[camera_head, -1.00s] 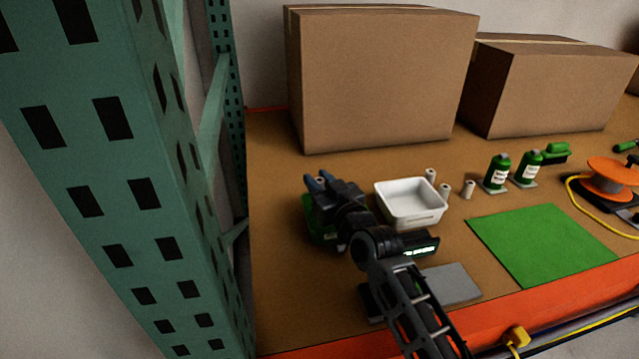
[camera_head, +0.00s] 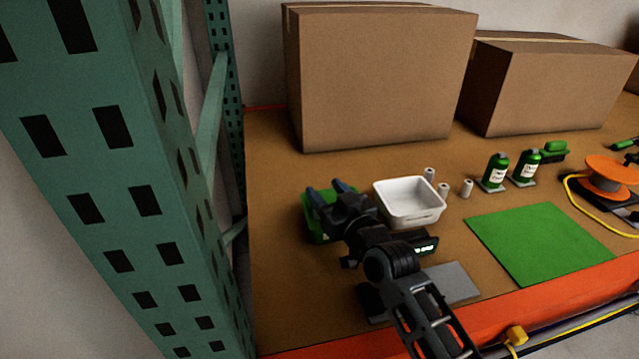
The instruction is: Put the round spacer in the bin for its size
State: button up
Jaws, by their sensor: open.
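Several small pale cylinders stand behind and right of the white bin; any could be the round spacer: one at the back (camera_head: 429,174), one by the bin's corner (camera_head: 443,190), one to the right (camera_head: 467,188). The white bin (camera_head: 409,222) looks empty inside. A green bin (camera_head: 308,226) lies to its left, largely hidden by my gripper. My gripper (camera_head: 325,191) is open, its two blue-grey fingertips above the green bin. I cannot tell whether anything lies in the green bin.
Two cardboard boxes (camera_head: 375,85) (camera_head: 545,85) stand at the back. Green bottles (camera_head: 495,170), a green mat (camera_head: 540,243) and an orange reel (camera_head: 611,170) are to the right. A green rack upright (camera_head: 120,190) rises at the left. A grey plate (camera_head: 452,284) lies near the front edge.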

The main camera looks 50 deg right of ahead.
jog(key=v, duration=0.3)
jog(key=shift+s+r, duration=0.1)
jog(key=shift+s, duration=0.05)
dwell(0.3)
